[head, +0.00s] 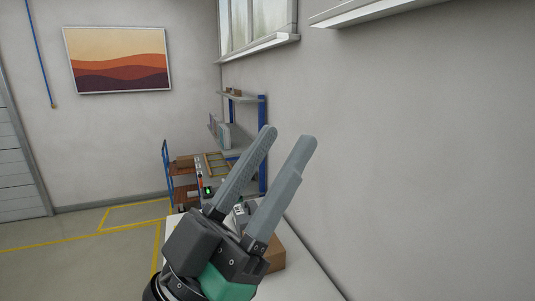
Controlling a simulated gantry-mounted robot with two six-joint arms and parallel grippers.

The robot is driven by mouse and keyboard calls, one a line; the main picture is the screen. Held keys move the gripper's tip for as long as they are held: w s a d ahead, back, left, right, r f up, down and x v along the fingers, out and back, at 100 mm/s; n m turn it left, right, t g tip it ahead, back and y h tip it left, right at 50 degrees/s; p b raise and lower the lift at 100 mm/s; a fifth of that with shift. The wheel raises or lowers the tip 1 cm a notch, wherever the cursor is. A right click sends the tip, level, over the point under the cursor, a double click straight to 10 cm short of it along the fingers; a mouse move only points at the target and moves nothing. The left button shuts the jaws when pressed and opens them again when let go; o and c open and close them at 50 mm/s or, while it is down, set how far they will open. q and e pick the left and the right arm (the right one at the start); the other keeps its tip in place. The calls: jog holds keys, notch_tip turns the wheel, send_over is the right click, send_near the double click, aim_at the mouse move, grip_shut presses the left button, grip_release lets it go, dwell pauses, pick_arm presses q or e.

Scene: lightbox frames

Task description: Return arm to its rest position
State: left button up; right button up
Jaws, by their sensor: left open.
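My left gripper (282,152) is large in the middle of the head view, raised in front of the table. Its two grey fingers point up and to the right, with a gap between them. It is open and I see nothing held between the fingers. The dark wrist with a green part shows at the bottom. My right gripper is not in view.
Behind my gripper, a white table (312,268) runs along the right wall. A brown box (275,256) stands on it, partly hidden. A shelf unit (262,113) and an orange-brown trolley (181,168) stand farther back. Yellow lines (62,243) mark the clear floor at left.

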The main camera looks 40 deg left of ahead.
pick_arm(q)
notch_tip(320, 180, up, 15)
jog(key=s+p, duration=0.1)
jog(key=p, duration=1.2)
jog(key=shift+s+t, duration=0.15)
jog(key=shift+t, duration=0.15)
jog(key=shift+d, duration=0.1)
jog(key=shift+c, duration=0.2)
